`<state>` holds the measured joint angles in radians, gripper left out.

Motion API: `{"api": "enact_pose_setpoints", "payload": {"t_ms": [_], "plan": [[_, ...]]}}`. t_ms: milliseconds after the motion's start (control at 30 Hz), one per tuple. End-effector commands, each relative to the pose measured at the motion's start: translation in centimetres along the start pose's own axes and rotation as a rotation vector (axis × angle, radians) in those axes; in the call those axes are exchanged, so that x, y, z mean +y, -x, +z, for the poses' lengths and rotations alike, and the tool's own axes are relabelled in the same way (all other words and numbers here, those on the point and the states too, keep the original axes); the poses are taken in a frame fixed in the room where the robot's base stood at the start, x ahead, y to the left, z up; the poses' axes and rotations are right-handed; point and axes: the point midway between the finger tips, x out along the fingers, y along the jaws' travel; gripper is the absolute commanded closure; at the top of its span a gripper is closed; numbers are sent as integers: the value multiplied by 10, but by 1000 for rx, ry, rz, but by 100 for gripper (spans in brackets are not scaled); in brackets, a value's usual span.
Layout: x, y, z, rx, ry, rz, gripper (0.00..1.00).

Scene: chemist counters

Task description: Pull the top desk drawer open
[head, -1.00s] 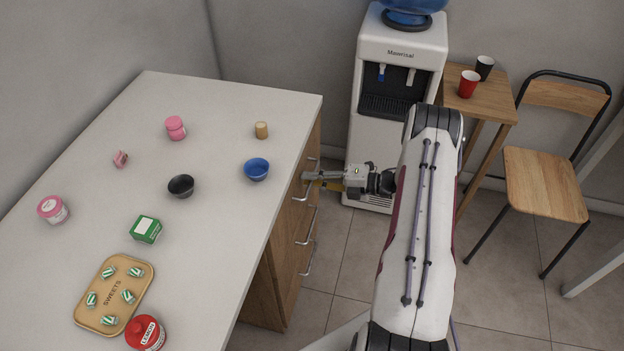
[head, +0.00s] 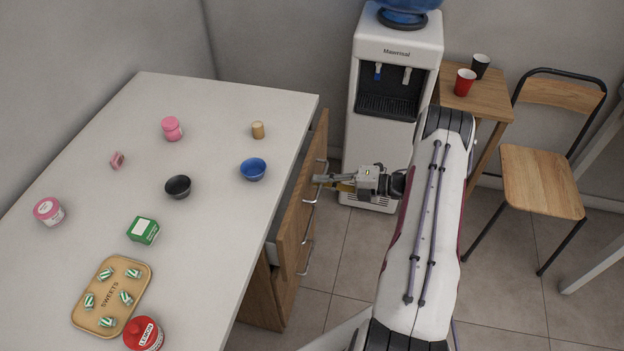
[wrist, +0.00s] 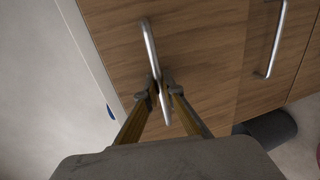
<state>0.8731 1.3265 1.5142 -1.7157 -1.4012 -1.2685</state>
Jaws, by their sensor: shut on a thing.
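The top desk drawer (head: 301,190) has a wooden front and stands partly out from under the white desk top, with its grey side showing. Its silver bar handle (wrist: 151,48) runs between my fingers in the wrist view. My gripper (head: 318,179) is shut on this handle at the right side of the desk; it also shows in the wrist view (wrist: 160,88). The inside of the drawer is mostly hidden by the desk top.
Lower drawers have similar handles (head: 307,257). The desk top (head: 215,110) holds bowls, jars, a green box (head: 143,231) and a sweets tray (head: 79,313). A water cooler (head: 385,140) stands behind my gripper. A chair (head: 540,180) is at the right.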

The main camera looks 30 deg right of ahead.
Motion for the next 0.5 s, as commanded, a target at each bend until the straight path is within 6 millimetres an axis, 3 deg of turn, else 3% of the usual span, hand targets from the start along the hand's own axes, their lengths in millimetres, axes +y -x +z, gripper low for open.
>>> {"api": "enact_pose_setpoints", "payload": {"t_ms": [500], "plan": [[-26,124,1,-5,0,0,100]]}}
